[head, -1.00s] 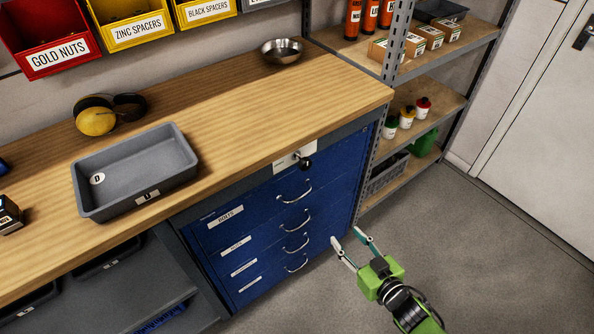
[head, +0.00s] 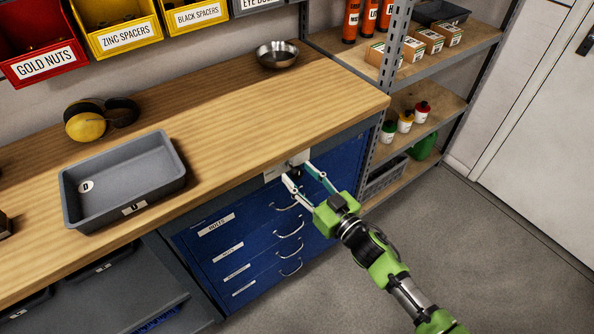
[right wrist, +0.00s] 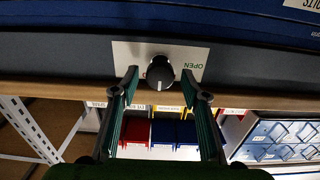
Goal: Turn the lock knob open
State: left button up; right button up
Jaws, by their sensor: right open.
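The lock knob (right wrist: 159,73) is a round black knob on a white plate (right wrist: 198,54) marked OPEN, seen close in the right wrist view. In the head view the plate (head: 272,175) sits on the cabinet's top rail under the bench edge, and the knob is mostly hidden behind my gripper. My right gripper (head: 296,170) is open in front of the plate. In the right wrist view its two fingertips (right wrist: 163,82) stand apart, one on each side of the knob; I cannot tell whether they touch it. My left gripper is not in view.
The blue drawer cabinet (head: 210,247) has several metal handles below the knob. The wooden benchtop (head: 240,110) overhangs it and carries a grey tray (head: 120,211), ear defenders (head: 86,126) and a metal bowl (head: 277,63). A shelf rack (head: 422,108) stands to the right. The floor in front is clear.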

jog(key=shift+x, duration=1)
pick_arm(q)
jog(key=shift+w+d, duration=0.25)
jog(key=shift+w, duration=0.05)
pick_arm(e)
jog(key=c, duration=1.1)
